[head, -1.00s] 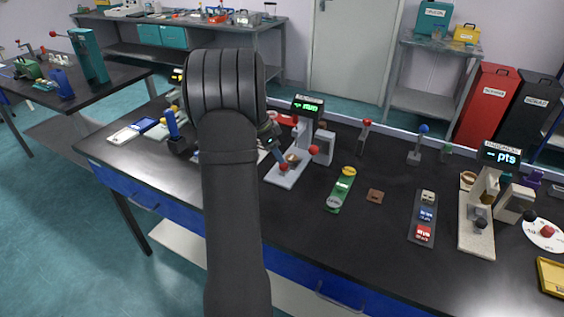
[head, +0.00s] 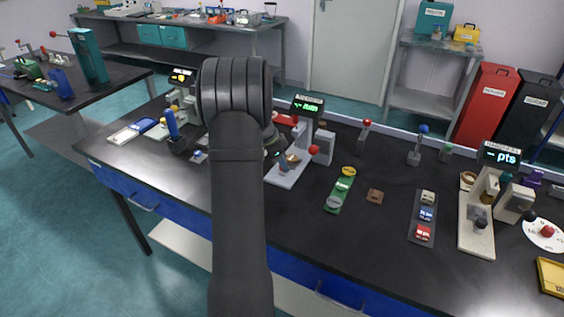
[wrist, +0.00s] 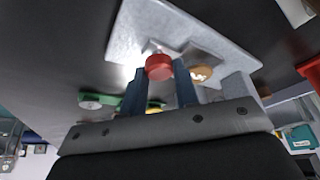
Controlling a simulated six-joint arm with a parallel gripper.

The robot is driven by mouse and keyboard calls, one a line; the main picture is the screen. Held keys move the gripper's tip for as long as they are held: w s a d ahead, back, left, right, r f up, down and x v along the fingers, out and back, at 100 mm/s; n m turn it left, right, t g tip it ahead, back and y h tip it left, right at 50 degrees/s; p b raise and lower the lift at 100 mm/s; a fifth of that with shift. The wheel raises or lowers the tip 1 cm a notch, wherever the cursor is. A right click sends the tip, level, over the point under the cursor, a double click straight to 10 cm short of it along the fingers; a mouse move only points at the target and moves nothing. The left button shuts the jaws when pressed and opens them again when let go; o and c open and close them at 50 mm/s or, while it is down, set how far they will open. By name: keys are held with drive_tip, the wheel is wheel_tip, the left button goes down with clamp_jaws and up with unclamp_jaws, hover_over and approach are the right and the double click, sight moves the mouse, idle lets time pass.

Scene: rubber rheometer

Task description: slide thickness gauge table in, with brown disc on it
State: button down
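The thickness gauge stands mid-bench with its grey base plate (head: 285,179) and a lit green "mm" display (head: 307,104). The brown disc (head: 293,158) lies on its small table, in front of the gauge's upright; it also shows in the wrist view (wrist: 201,73). A red knob (wrist: 159,67) sits beside the disc in the wrist view. My gripper (wrist: 160,82) has one blue finger on each side of this knob, with hardly any gap. I cannot tell whether the fingers press on it. In the head view my gripper (head: 282,163) is low at the gauge, partly hidden by my arm.
A green strip (head: 340,190) with round pieces and a small brown block (head: 375,196) lie right of the gauge. A hardness tester (head: 480,215) stands further right. A blue-handled item (head: 172,130) stands left of my arm. The front of the bench is mostly clear.

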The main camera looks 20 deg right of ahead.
sight(290, 161)
drive_tip(key=shift+w+d+r, duration=0.1)
drive_tip(key=shift+w+d, duration=1.2)
drive_tip(key=shift+w, duration=0.05)
drive_tip(key=c, duration=1.1)
unclamp_jaws()
drive_tip(key=shift+d, duration=0.1)
drive_tip(key=v, duration=1.7)
drive_tip(key=shift+a, duration=0.2)
drive_tip(key=x, duration=1.7)
drive_tip(key=shift+d, duration=0.1)
